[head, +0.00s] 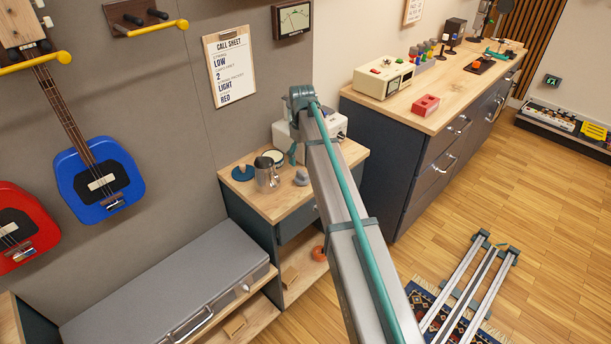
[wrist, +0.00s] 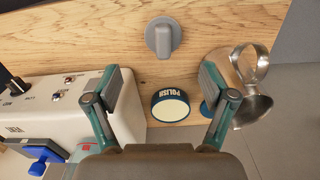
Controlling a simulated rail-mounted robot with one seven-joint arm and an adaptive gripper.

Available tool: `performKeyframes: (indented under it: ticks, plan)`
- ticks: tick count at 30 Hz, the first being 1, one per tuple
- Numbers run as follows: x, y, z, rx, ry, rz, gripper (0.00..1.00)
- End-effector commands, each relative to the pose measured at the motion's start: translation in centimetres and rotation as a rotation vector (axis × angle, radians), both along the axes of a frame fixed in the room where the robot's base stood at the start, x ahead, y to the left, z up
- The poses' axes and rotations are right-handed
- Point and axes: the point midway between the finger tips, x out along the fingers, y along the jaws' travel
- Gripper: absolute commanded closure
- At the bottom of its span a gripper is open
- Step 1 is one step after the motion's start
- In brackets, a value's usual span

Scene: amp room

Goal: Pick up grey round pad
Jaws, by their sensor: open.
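The grey round pad (wrist: 163,37) lies on the wooden top of the small cabinet, near its edge in the wrist view. It has a raised grip bar across it. It also shows in the head view (head: 301,178), right of the metal jug. My gripper (wrist: 162,88) is open, with its two teal-and-grey fingers spread apart and nothing between the tips. The pad is beyond the fingertips in the wrist view, in line with the gap and apart from both. In the head view my arm hides most of the gripper.
A polish tin (wrist: 170,105) stands close below the gap. A metal jug (wrist: 240,80) is close by the right finger, and a white device (wrist: 50,110) by the left. A blue round pad (head: 243,173) lies left of the jug. A wall stands behind the cabinet.

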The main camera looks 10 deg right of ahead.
Motion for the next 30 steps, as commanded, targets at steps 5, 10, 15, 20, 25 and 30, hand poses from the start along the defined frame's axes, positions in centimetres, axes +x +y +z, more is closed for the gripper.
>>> performKeyframes:
  ticks: [5, 10, 15, 20, 25, 30]
  plan:
    - [-0.1, 0.0, -2.6, -0.001, 0.003, 0.0, 0.17]
    - [-0.1, 0.0, -3.8, -0.001, 0.001, 0.0, 0.17]
    - [-0.2, 0.2, -4.7, 0.0, 0.002, 0.0, 0.17]
    - [-0.3, 0.4, -6.5, 0.0, 0.004, 0.0, 0.17]
    - [-0.2, 0.4, -8.5, 0.0, 0.001, -0.001, 0.17]
    - [-0.2, 0.4, -8.9, 0.0, 0.0, -0.001, 0.17]
